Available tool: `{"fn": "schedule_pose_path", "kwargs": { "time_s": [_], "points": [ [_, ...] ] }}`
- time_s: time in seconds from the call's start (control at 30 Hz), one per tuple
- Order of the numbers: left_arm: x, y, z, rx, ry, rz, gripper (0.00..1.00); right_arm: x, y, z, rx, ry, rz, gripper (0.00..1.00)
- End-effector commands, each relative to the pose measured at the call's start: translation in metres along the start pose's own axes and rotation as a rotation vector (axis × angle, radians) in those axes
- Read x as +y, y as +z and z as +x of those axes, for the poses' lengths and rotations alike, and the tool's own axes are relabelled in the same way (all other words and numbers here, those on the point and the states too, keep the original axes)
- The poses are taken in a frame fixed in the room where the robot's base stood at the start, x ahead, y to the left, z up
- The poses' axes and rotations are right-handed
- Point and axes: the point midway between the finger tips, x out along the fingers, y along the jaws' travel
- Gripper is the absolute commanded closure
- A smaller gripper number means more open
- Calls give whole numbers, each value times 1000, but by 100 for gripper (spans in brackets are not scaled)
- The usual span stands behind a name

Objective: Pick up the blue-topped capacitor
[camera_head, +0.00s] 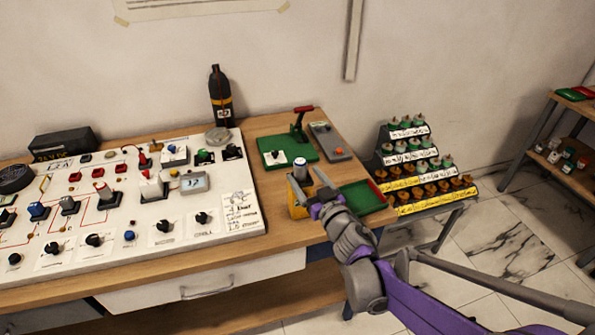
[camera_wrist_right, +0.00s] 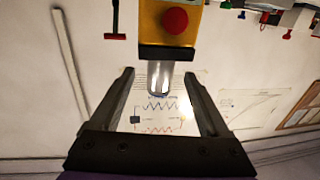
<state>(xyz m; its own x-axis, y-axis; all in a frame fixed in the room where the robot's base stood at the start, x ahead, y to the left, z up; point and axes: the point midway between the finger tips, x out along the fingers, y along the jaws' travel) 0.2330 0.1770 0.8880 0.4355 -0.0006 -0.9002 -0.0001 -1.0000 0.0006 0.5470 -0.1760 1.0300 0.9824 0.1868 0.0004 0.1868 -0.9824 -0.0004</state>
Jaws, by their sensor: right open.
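The blue-topped capacitor (camera_head: 300,169) is a short silver cylinder standing upright in the top of a yellow holder (camera_head: 297,207) near the front edge of the wooden bench. In the right wrist view, which looks upside down, the capacitor (camera_wrist_right: 159,77) projects from the black top of the yellow holder (camera_wrist_right: 170,22), which has a red button. My right gripper (camera_head: 305,177) is open and empty, close to the capacitor. In the wrist view the capacitor appears between its fingertips (camera_wrist_right: 158,84), with gaps on both sides and no visible contact. My left gripper is not in view.
A control panel (camera_head: 150,240) with knobs fills the bench's left side. A green board with a red lever (camera_head: 286,148), a grey box (camera_head: 327,140) and a green tray (camera_head: 361,198) are nearby. A stepped rack of components (camera_head: 411,160) stands to the right.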

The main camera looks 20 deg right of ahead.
Motion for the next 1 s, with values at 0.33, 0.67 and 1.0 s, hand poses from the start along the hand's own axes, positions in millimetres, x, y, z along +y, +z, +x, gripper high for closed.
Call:
{"fn": "schedule_pose_path", "kwargs": {
  "time_s": [0.33,0.67,1.0],
  "points": [
    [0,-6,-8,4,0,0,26,-2,-3,36,1,0,0,20],
    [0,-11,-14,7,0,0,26,-2,-2,67,0,2,0,20],
    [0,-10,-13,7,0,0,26,-2,-1,67,-1,2,-1,51]
  ]
}}
